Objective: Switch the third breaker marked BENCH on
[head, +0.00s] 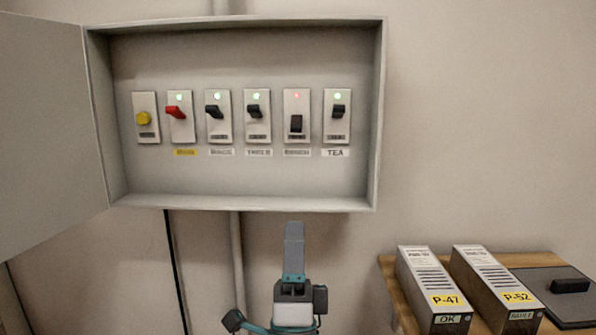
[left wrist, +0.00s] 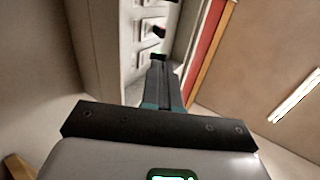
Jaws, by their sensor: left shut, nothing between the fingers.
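The open grey breaker box (head: 240,200) hangs on the wall with a row of switches. The BENCH breaker (head: 297,112) is second from the right. Its black lever (head: 296,124) points down and its lamp is red. The other levers sit higher under green lamps, including the red one above the yellow label and the TEA one (head: 338,111). My left gripper (head: 294,228) is shut and empty, pointing up just below the box's lower edge, roughly in line with BENCH. In the left wrist view its fingers (left wrist: 161,82) point toward the breaker row. My right gripper is not in view.
The box door (head: 50,120) stands open at left. A yellow knob (head: 144,118) sits left of the levers. At lower right a wooden shelf (head: 388,268) holds the P-47 unit (head: 433,285), the P-52 unit (head: 495,285) and a dark flat case (head: 560,300).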

